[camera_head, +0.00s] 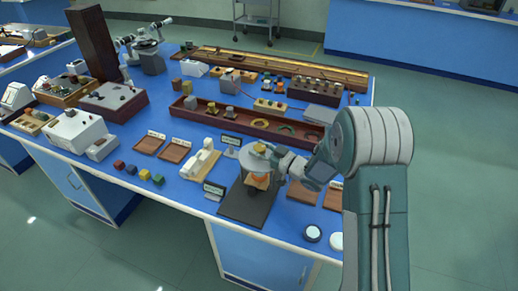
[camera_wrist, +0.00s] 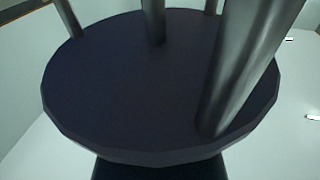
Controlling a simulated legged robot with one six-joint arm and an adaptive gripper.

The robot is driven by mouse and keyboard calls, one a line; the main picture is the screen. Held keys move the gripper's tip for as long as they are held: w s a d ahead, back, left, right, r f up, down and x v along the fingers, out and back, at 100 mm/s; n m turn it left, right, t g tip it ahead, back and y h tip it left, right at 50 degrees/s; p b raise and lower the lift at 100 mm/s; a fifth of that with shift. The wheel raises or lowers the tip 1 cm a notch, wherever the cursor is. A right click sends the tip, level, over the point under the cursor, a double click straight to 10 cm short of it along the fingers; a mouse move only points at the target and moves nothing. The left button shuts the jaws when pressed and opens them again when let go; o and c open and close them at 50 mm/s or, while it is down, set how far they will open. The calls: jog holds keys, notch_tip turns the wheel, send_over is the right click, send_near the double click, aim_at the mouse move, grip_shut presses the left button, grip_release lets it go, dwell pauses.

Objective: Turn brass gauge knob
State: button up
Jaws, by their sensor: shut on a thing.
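I cannot make out the knob there.
A white instrument (camera_head: 203,160) and a small label stand (camera_head: 214,190) are left of the gauge. A long brown tray (camera_head: 245,122) lies behind.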

jog(key=n+g+y, duration=0.1)
jog(key=n+g, duration=0.1)
jog(key=g, duration=0.1)
jog(key=n+g+y, duration=0.1)
jog(key=n+g, duration=0.1)
jog(key=g, duration=0.1)
jog(key=shift+w+n+g+y, duration=0.1)
jog(key=shift+n+g+y, duration=0.2)
jog(key=n+g, duration=0.2)
jog(key=g, duration=0.1)
jog(key=n+g, duration=0.2)
jog(key=g, duration=0.2)
jog(key=shift+n, duration=0.4)
jog(key=shift+r+g, duration=0.1)
jog(key=shift+g, duration=0.3)
jog(key=o, duration=1.2)
jog(key=shift+c, duration=0.2)
jog(key=v, duration=1.2)
